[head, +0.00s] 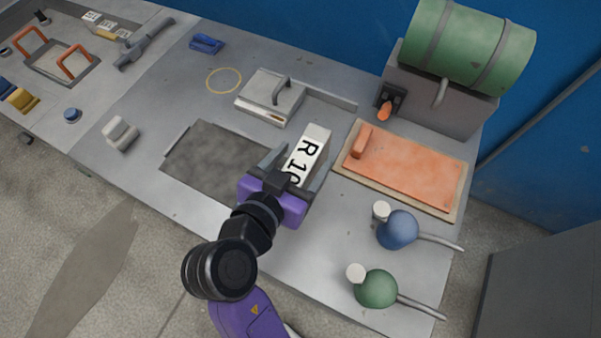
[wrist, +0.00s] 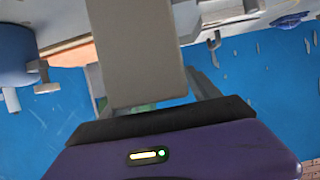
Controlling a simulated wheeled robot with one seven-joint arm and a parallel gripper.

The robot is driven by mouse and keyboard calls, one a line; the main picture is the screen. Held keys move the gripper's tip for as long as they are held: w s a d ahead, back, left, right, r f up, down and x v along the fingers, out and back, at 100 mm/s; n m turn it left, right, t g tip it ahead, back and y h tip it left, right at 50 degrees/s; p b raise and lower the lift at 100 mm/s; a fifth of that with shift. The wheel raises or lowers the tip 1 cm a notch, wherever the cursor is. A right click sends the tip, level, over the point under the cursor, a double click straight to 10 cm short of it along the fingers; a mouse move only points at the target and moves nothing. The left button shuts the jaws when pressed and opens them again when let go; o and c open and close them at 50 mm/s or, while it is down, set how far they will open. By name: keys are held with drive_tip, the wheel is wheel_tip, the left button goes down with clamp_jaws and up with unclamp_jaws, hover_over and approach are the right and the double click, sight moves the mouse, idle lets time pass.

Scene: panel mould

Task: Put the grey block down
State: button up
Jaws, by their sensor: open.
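In the wrist view the block (wrist: 140,50) fills the upper middle, between the two fingers. My gripper (head: 303,157), purple with grey fingers, is open around the block, one finger on either side. Its fingers also show in the wrist view (wrist: 150,82). The near end of the block is partly hidden by my gripper. I cannot tell whether its underside rests fully on the bench.
A dark mat (head: 215,160) lies left of the block, and an orange board (head: 410,175) lies right. A grey lidded box (head: 262,98) stands behind. Blue (head: 397,231) and green (head: 376,290) round-bodied tools lie at the front right. Bare bench shows in front of the orange board.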

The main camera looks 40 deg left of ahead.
drive_tip(key=shift+c, duration=0.4)
clamp_jaws()
drive_tip(key=shift+r, duration=0.1)
drive_tip(key=shift+r, duration=0.1)
